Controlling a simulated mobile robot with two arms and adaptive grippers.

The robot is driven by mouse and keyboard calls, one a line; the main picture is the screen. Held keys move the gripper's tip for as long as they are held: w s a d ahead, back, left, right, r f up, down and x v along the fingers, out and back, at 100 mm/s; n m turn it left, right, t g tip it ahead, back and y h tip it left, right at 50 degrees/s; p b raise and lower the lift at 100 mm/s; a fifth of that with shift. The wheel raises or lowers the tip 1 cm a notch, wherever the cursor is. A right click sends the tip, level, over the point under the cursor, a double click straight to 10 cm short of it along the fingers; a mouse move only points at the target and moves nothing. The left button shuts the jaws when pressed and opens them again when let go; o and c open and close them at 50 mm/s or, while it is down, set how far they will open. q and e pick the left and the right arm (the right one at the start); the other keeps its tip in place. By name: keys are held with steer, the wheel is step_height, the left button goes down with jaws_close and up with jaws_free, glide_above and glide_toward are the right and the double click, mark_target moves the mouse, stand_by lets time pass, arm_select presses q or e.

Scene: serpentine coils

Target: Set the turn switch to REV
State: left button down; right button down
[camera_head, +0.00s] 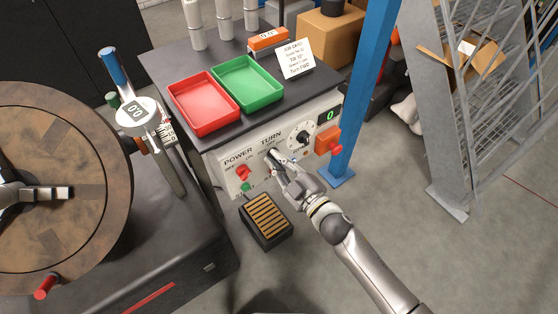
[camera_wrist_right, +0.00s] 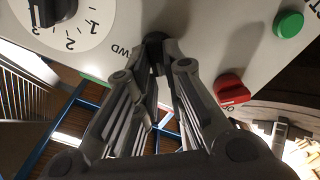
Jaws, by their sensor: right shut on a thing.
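The turn switch (camera_wrist_right: 154,40) is a dark knob on the light front panel of the control box, under the TURN label in the head view. My right gripper (camera_head: 275,158) is at it; in the right wrist view its fingers (camera_wrist_right: 157,52) are closed around the knob. The fingers hide most of the switch, so its setting cannot be read. Letters ending in "WD" show beside it, and the REV mark is not readable.
On the same panel are a red power switch (camera_head: 243,172), a green button (camera_head: 246,187) and a numbered dial (camera_head: 301,134). A red tray (camera_head: 204,128) and a green tray (camera_head: 279,98) sit on top. A black slatted pedal box (camera_head: 266,243) stands on the floor below.

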steer(key=c, duration=1.5)
jaws_free()
steer(key=v, duration=1.2)
steer(key=s+d+f+m+g+h, duration=0.2)
steer(key=d+f+h, duration=0.15)
steer(key=f, duration=0.65)
steer(key=s+d+f+m+g+h, duration=0.1)
steer(key=s+d+f+m+h, duration=0.2)
steer(key=f, duration=0.6)
steer(key=s+d+f+m+g+h, duration=0.15)
steer(key=d+f, duration=0.35)
steer(key=f, duration=0.5)
steer(key=s+d+f+m+g+h, duration=0.1)
steer(key=s+f+m+g, duration=0.1)
steer(key=s+f, duration=0.4)
steer(key=s+d+f+m+g, duration=0.2)
steer(key=s+f+g, duration=0.2)
steer(key=s, duration=0.9)
steer(key=s+d+f+m+g+h, duration=0.1)
steer(key=s+d+f+m+g, duration=0.1)
steer(key=s+f, duration=0.6)
steer(key=shift+s+d+g+h, duration=0.2)
steer(key=shift+s+g+h, duration=0.1)
steer(key=shift+s+g, duration=0.35)
